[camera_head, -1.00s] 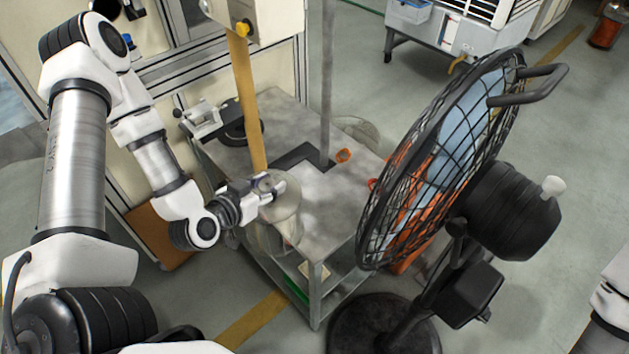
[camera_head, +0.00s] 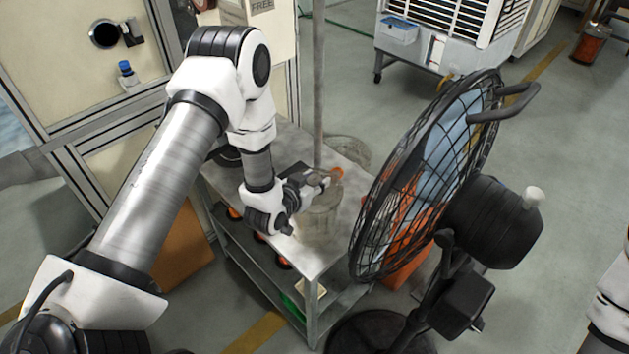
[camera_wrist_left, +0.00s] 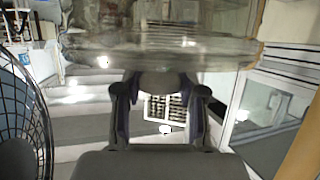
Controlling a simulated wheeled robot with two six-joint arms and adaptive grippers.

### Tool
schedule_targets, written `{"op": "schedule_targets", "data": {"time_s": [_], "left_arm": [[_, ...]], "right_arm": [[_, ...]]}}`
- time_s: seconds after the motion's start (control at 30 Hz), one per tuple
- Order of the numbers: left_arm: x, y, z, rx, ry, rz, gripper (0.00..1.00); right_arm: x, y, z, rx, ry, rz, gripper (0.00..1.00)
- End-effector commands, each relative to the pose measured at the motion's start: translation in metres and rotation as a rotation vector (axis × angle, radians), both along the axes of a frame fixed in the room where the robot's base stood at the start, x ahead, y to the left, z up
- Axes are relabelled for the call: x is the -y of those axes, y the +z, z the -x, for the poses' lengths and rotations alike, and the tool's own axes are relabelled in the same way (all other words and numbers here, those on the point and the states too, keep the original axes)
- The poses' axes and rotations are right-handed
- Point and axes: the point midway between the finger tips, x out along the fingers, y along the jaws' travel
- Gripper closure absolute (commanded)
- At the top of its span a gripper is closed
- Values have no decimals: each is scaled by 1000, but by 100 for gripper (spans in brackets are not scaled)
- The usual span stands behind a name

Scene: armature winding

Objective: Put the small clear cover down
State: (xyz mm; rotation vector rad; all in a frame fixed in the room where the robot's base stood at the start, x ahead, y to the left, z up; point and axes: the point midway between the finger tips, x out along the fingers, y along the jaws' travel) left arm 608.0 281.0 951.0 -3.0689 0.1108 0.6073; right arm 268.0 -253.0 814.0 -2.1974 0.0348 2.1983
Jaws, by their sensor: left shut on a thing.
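My left gripper (camera_head: 314,184) is shut on a clear, see-through cover (camera_head: 321,216). The cover hangs below and around the fingertips, over the front part of the grey metal table (camera_head: 336,245). I cannot tell whether its lower rim touches the tabletop. In the left wrist view the cover (camera_wrist_left: 160,48) spans the top of the picture as a wide glassy band, just beyond the gripper fingers (camera_wrist_left: 160,82). My right gripper is not in view; only a piece of white arm shows at the right edge.
A large black fan (camera_head: 425,180) stands close to the right of the table. A thin upright post (camera_head: 318,85) rises from the tabletop behind the gripper. An orange ring (camera_head: 337,173) lies near the post. A wheeled grey-white unit (camera_head: 440,45) stands behind.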

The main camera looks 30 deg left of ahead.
Motion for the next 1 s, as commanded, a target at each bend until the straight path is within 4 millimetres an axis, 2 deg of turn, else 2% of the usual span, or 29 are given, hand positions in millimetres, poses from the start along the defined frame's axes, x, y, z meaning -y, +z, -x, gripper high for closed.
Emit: {"op": "schedule_targets", "data": {"time_s": [0.03, 0.1, 0.43, 0.47, 0.5, 0.53, 0.9, 1.0], "left_arm": [[0, -5, 0, -2, -1, -1, 100], [0, -13, 0, 1, -1, 0, 100], [0, -21, 0, 3, 0, -1, 100], [0, -21, 0, 2, 0, -1, 56], [0, -20, 0, 2, 0, -1, 42], [0, -20, 0, 2, 0, -1, 35], [0, -14, 1, 2, 0, -1, 35], [-2, -13, 15, -1, 1, 0, 35]], "right_arm": [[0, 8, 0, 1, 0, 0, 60], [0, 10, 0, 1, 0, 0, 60], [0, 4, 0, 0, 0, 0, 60], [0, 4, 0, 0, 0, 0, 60], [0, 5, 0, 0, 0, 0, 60], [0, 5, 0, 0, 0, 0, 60], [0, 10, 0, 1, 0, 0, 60], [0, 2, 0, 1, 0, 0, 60]]}}
